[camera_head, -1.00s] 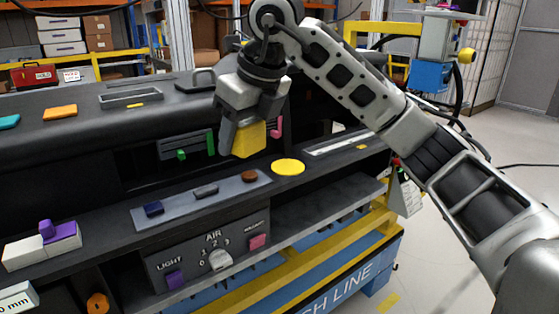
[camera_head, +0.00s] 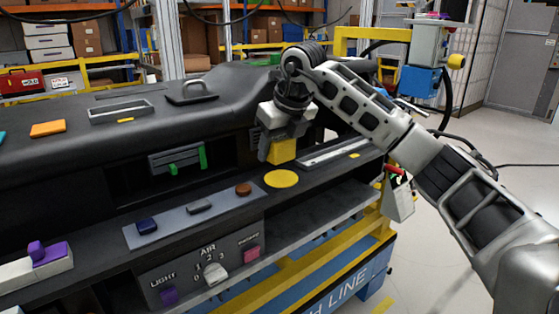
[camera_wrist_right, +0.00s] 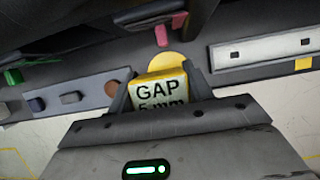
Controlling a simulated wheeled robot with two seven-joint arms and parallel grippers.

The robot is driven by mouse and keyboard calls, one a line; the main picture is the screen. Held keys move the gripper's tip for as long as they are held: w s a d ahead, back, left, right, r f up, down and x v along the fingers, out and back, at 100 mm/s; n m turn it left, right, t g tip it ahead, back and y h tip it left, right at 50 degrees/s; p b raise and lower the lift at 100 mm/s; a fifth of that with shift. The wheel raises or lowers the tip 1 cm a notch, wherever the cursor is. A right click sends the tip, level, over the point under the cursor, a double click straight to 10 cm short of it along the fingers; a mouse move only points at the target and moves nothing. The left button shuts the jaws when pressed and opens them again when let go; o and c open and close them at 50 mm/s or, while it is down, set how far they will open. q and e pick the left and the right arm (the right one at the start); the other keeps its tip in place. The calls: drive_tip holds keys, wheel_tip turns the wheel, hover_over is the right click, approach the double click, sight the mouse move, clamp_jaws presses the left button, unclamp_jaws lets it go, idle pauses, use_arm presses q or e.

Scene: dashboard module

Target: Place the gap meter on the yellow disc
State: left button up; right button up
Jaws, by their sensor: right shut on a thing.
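The yellow gap meter (camera_head: 282,151) is held between the fingers of my right gripper (camera_head: 279,150), which is shut on it. In the right wrist view the gap meter (camera_wrist_right: 161,94) shows the words "GAP 5 mm" between the fingertips (camera_wrist_right: 160,92). The flat yellow disc (camera_head: 281,179) lies on the dark ledge just below and in front of it in the head view. In the right wrist view the disc (camera_wrist_right: 172,61) is partly hidden behind the gap meter. Whether they touch cannot be told. My left gripper is not in view.
A grey strip with dark blue, grey and brown buttons (camera_head: 199,208) lies left of the disc. A pale slotted rail (camera_head: 335,151) lies to its right. A pink piece (camera_wrist_right: 179,22) stands behind the disc. A white and purple block (camera_head: 50,256) sits far left.

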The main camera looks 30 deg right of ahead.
sight(288, 138)
drive_tip(key=shift+w+d+f, duration=0.15)
drive_tip(key=shift+d+f, duration=0.2)
drive_tip(key=shift+f, duration=0.1)
drive_tip(key=shift+d+f, duration=0.1)
drive_tip(key=shift+f, duration=1.45)
drive_tip(key=shift+f, duration=0.25)
drive_tip(key=o, duration=1.2)
drive_tip(key=shift+c, duration=0.2)
drive_tip(key=v, duration=1.2)
drive_tip(key=shift+r, duration=0.3)
